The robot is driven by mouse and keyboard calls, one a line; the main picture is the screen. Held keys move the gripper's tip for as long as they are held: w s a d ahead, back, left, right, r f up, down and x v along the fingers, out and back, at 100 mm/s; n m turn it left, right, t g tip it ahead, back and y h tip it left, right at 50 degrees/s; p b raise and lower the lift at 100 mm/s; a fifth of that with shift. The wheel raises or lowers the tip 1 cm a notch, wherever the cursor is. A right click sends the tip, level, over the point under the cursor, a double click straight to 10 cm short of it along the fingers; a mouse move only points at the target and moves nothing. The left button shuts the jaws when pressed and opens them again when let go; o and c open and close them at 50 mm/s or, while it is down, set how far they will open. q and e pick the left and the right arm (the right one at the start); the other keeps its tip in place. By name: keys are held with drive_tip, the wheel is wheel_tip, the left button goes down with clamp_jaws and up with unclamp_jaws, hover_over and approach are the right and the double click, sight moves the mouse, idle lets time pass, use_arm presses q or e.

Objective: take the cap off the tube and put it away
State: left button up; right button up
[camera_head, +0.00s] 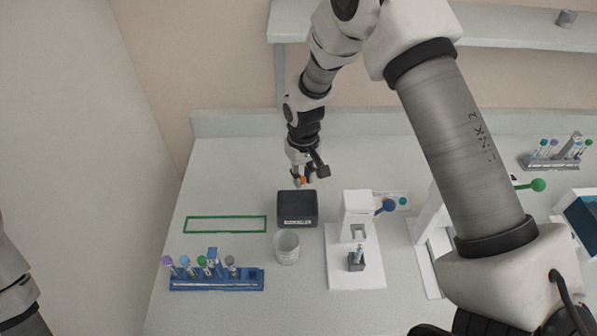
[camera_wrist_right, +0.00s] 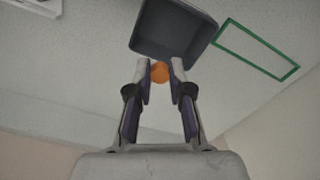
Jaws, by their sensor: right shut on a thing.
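My right gripper (camera_head: 302,178) is shut on a small orange cap (camera_head: 299,181), just behind the dark tray (camera_head: 297,223). In the right wrist view the orange cap (camera_wrist_right: 160,72) sits between the fingertips of my right gripper (camera_wrist_right: 160,66), close to the near wall of the dark tray (camera_wrist_right: 150,45). No tube shows under the cap. A tube (camera_head: 360,249) without a visible cap stands upright in a small dark holder (camera_head: 356,263) on the white stand (camera_head: 341,272). My left gripper is out of view.
A blue rack (camera_head: 215,285) with several capped tubes stands front left, below a green outlined rectangle (camera_head: 225,232). A clear beaker (camera_head: 287,247) stands in front of the tray. A white device (camera_head: 356,212) rises right of the tray. Another rack (camera_head: 550,162) is far right.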

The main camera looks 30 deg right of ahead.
wheel_tip(320, 180, down, 6)
drive_tip(key=b, duration=0.4)
drive_tip(key=shift+w+r, duration=0.1)
drive_tip(key=shift+r, duration=0.1)
drive_tip(key=o, duration=0.7)
drive_tip(key=shift+a, duration=0.1)
drive_tip(key=shift+o, duration=0.2)
wheel_tip(320, 180, up, 12)
